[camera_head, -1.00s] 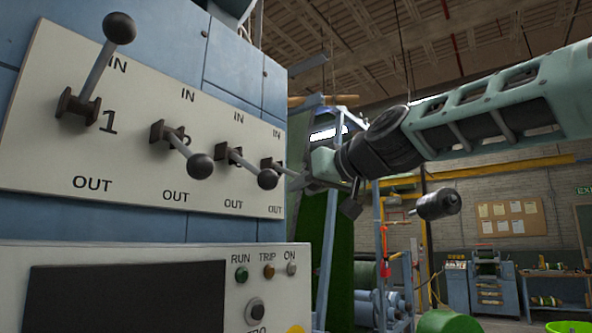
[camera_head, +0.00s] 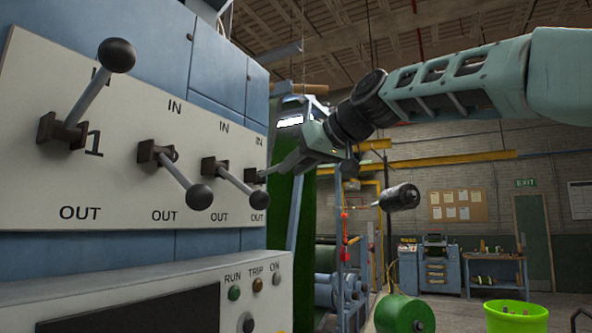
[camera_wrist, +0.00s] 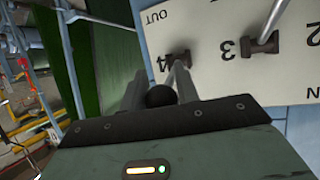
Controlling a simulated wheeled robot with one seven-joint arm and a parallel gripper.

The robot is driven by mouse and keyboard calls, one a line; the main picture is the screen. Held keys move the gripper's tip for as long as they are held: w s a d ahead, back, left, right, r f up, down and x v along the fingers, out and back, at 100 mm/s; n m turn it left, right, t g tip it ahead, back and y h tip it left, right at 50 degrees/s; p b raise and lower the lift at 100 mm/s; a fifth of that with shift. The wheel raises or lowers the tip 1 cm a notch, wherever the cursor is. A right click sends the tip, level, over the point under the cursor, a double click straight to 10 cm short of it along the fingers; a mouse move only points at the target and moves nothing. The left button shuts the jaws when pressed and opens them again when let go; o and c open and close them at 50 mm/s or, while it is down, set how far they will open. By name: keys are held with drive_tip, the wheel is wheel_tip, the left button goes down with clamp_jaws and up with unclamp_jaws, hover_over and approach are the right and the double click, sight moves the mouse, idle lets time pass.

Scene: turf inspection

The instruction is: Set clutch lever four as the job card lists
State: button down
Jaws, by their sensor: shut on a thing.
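Clutch lever four (camera_head: 259,175) is the farthest of the levers on the cream panel (camera_head: 110,185), mostly hidden by my gripper in the head view. My gripper (camera_head: 290,165) is shut on it, and the lever rises slightly outward from its bracket. In the wrist view, the black ball of lever four (camera_wrist: 160,95) sits between the fingers of my gripper (camera_wrist: 160,90). The digit 4 and an OUT label show beside its bracket. Lever one (camera_head: 100,85) points up to IN. Lever two (camera_head: 182,180) and lever three (camera_head: 243,186) slant down towards OUT. I cannot make out a job card.
Below the panel is a control box (camera_head: 262,265) with RUN, TRIP and ON lamps. Green turf (camera_head: 288,215) hangs just behind the panel. A notice board (camera_head: 458,205) with papers is on the far wall. A lime bucket (camera_head: 505,314) stands at the lower right.

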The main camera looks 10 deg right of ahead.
wheel_tip(320, 180, up, 3)
drive_tip(key=shift+f, duration=0.2)
drive_tip(key=c, duration=2)
unclamp_jaws()
drive_tip(key=shift+w, duration=0.1)
drive_tip(key=o, duration=0.9)
drive_tip(key=shift+w+f, duration=0.1)
drive_tip(key=shift+o, duration=0.2)
drive_tip(key=shift+a, duration=0.1)
drive_tip(key=shift+f, duration=0.15)
drive_tip(key=shift+s+d, duration=0.25)
drive_tip(key=shift+s, duration=0.05)
drive_tip(key=b+v, duration=0.4)
drive_tip(key=v, duration=1.3)
drive_tip(key=shift+b, duration=0.4)
drive_tip(key=shift+a, duration=0.1)
